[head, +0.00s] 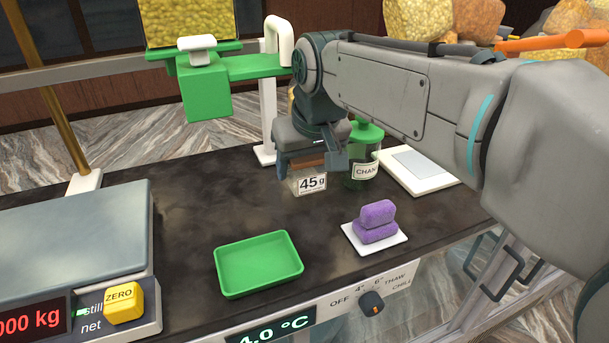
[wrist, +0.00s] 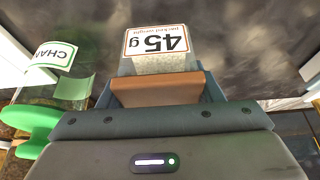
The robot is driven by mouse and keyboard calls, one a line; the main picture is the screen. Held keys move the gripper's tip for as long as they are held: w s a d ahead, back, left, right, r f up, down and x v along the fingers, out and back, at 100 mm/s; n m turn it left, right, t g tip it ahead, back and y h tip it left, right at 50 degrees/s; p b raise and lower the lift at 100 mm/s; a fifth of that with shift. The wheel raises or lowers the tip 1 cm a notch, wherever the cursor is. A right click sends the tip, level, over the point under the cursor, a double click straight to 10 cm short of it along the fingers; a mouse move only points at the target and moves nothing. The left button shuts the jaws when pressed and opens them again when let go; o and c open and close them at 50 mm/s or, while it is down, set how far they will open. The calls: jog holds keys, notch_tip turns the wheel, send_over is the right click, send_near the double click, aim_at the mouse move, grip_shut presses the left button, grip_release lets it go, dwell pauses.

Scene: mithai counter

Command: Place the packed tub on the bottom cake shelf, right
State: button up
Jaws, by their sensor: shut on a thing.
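The packed tub (head: 309,182) is a small clear tub with a white "45 g" label, above or at the dark counter in the head view. In the wrist view the tub (wrist: 160,62) shows just beyond the jaws, its label upside down. My gripper (head: 305,164) is shut on the tub from above, with a brown part between its fingers. I cannot tell whether the tub's base touches the counter. The bottom cake shelf cannot be made out; a glass-fronted case (head: 440,290) with dark handles is partly visible below the counter at the right.
A green-lidded jar (head: 362,170) stands close to the right of the tub. A white plate with purple sweets (head: 376,222), a green tray (head: 258,264) and a scale (head: 75,235) are on the counter.

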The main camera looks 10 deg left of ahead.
aim_at(304, 181)
jog(key=shift+f+p, duration=0.35)
jog(key=shift+f, duration=1.6)
jog(key=shift+f, duration=0.2)
jog(key=o, duration=1)
jog(key=shift+r, duration=0.1)
jog(key=shift+c, duration=0.2)
